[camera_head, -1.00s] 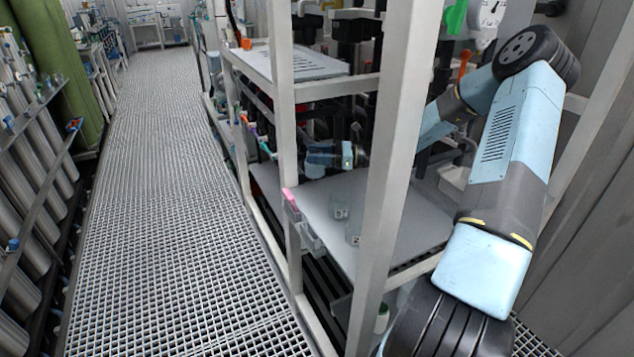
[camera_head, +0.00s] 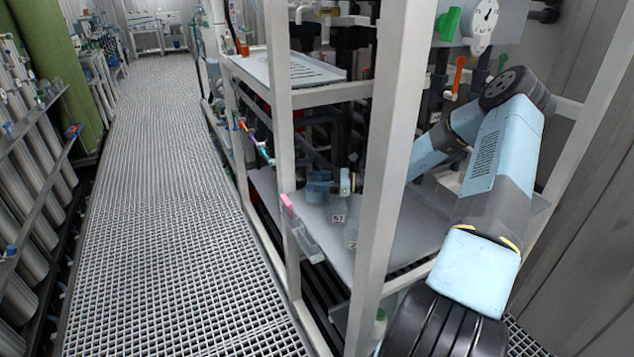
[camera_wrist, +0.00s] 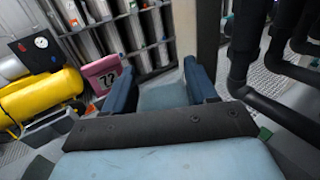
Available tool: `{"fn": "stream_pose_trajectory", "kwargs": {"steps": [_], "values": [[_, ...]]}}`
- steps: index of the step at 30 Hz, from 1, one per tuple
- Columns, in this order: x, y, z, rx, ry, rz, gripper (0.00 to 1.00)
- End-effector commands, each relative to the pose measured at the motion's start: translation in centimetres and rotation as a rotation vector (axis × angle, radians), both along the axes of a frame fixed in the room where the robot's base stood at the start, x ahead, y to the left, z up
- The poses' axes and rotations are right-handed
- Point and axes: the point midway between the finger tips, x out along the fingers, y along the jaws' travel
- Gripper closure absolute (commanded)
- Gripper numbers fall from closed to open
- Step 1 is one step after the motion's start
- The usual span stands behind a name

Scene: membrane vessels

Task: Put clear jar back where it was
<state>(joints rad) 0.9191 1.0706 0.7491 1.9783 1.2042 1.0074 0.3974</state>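My gripper (camera_head: 320,186) is over the lower grey shelf, behind the white frame post in the head view. In the wrist view its two blue fingers (camera_wrist: 162,92) stand apart, with a pale bluish, see-through body, seemingly the clear jar (camera_wrist: 163,97), filling the space between them. In the head view the jar is hard to tell from the blue fingers. Whether the held jar touches the shelf is unclear.
White frame posts (camera_head: 388,150) stand between the walkway and the shelf. The grated walkway (camera_head: 170,220) is clear.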

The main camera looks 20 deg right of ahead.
Motion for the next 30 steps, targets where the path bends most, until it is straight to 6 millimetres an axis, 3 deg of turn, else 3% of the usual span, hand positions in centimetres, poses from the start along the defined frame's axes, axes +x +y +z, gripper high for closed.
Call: {"fn": "stream_pose_trajectory", "kwargs": {"steps": [6, 17, 30], "values": [[0.0, 0.0, 0.0, 0.0, 0.0, 0.0, 0.22], [-0.2, -0.7, 0.0, 0.0, -0.001, -0.001, 0.22], [-2.6, -8.0, 0.0, -0.001, 0.0, -0.004, 0.22]]}}
